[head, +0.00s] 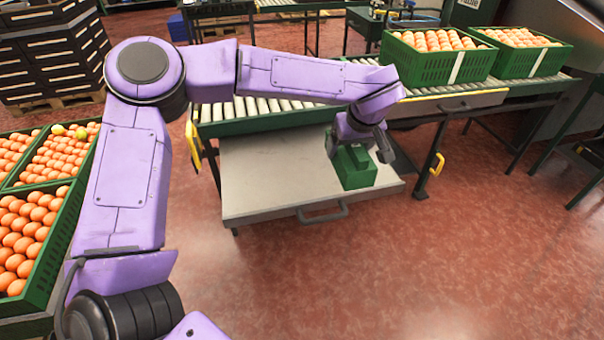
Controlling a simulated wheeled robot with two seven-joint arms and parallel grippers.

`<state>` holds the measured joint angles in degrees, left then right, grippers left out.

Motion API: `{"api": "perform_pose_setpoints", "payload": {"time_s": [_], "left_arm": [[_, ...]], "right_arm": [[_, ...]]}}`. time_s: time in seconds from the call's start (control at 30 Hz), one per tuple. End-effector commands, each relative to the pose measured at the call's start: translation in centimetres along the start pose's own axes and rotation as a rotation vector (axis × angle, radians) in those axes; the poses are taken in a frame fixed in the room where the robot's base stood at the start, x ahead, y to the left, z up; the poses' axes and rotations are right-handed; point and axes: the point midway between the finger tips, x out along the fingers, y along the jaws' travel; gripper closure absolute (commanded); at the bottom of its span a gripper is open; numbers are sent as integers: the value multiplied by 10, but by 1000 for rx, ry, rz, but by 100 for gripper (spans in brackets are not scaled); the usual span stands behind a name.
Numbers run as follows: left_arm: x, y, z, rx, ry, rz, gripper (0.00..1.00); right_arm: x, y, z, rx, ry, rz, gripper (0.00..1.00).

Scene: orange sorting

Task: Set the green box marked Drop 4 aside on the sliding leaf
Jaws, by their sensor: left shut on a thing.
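My left gripper (358,150) is shut on a small green box (357,178) at the right part of the sliding leaf. One dark finger shows on each side of the box's top. The grey sliding leaf (265,180) is pulled out from under the roller conveyor and has a handle on its front edge. The box is upright over the leaf, and its base seems to rest on it, though I cannot tell for sure. No Drop 4 marking is readable from here. My right gripper is not in view.
Green crates of oranges stand on the roller conveyor (265,108) at the upper right, including a near crate (410,66). More orange crates (62,255) stand at the left. Dark stacked crates (50,60) are at the upper left. The leaf's left and middle are bare.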

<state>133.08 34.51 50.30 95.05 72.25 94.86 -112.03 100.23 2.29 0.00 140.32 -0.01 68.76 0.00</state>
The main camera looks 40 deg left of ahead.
Motion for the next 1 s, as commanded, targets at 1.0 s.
{"api": "perform_pose_setpoints", "payload": {"time_s": [1.0], "left_arm": [[167, -65, -66, -34, -3, -9, 63]], "right_arm": [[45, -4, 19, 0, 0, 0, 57]]}}
